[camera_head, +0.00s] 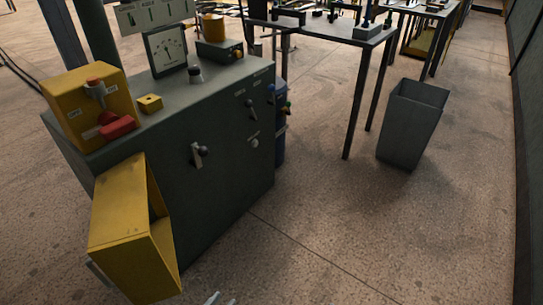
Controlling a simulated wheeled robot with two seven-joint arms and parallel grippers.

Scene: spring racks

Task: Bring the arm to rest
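Only a small light-coloured tip of my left gripper (219,299) shows, at the bottom edge of the head view, over the floor to the right of the yellow bin. The rest of it is cut off by the frame, and I cannot tell whether its fingers are open or shut. Nothing is visibly held at the part that shows. My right gripper is not in view.
A dark grey machine cabinet (225,185) with switches stands at the left. An open yellow bin (125,255) is at its front left. A yellow control box (85,100) with red parts sits on top. A grey waste bin (408,130) stands near a table (335,30). Floor at lower right is clear.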

